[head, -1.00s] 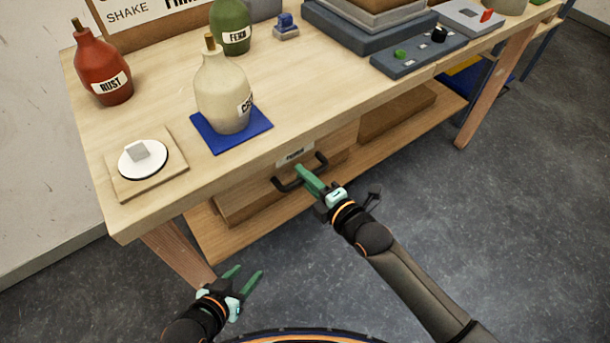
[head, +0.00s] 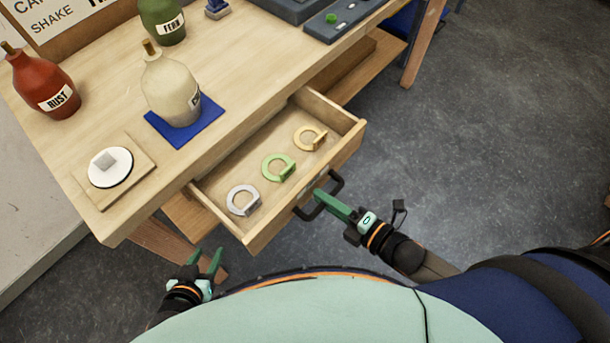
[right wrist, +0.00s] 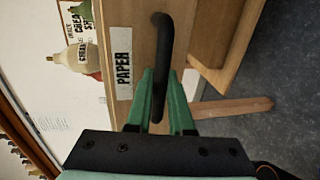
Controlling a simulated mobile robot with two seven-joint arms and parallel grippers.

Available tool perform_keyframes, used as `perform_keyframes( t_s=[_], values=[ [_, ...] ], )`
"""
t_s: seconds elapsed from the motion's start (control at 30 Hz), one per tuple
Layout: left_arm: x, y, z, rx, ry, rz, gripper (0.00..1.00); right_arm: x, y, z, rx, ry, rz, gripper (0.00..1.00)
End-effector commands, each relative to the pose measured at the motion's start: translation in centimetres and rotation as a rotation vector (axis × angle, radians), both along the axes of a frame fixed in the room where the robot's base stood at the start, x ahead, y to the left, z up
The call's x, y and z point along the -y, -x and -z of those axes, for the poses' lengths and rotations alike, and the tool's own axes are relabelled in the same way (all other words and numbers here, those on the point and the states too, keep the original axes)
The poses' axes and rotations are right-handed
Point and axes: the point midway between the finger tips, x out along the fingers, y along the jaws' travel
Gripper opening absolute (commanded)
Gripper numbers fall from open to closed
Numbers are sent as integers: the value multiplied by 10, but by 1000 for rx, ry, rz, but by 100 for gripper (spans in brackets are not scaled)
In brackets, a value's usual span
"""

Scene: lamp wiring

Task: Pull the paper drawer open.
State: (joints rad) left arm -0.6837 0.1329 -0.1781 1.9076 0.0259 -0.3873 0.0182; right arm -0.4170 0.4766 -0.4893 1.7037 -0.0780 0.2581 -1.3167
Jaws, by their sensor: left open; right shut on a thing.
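The paper drawer (head: 222,196) stands pulled out from under the workbench top, and its inside shows. Its front carries a black bar handle (head: 335,183) and, in the right wrist view, a label reading PAPER (right wrist: 124,68). My right gripper (head: 326,197) is shut on the handle (right wrist: 162,50); its green fingers (right wrist: 160,105) lie on both sides of the bar. My left gripper (head: 206,262) is open and empty, low and to the left of the drawer.
On the bench top (head: 225,75) stand a cream bottle (head: 170,90) on a blue mat (head: 205,125), a red bottle (head: 42,85) and a green bottle (head: 162,22). A wooden board (head: 85,180) with a white disc lies near the front left corner. Floor right of the drawer is clear.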

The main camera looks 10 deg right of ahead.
Motion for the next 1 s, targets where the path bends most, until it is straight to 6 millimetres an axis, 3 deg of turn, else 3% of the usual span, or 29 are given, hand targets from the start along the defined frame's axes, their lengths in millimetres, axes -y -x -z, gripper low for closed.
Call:
perform_keyframes(
  t_s=[0.23,0.73,0.77,1.0],
  values=[
    [2,-1,-11,1,5,1,50,16,23,-1,0,-2,1,0],
    [4,-3,-13,5,6,3,50,20,27,0,2,-1,1,0],
    [4,-3,-13,5,6,3,50,20,27,0,2,-1,1,22],
    [4,-3,-13,5,7,4,50,20,27,0,2,-1,1,49]
  ],
)
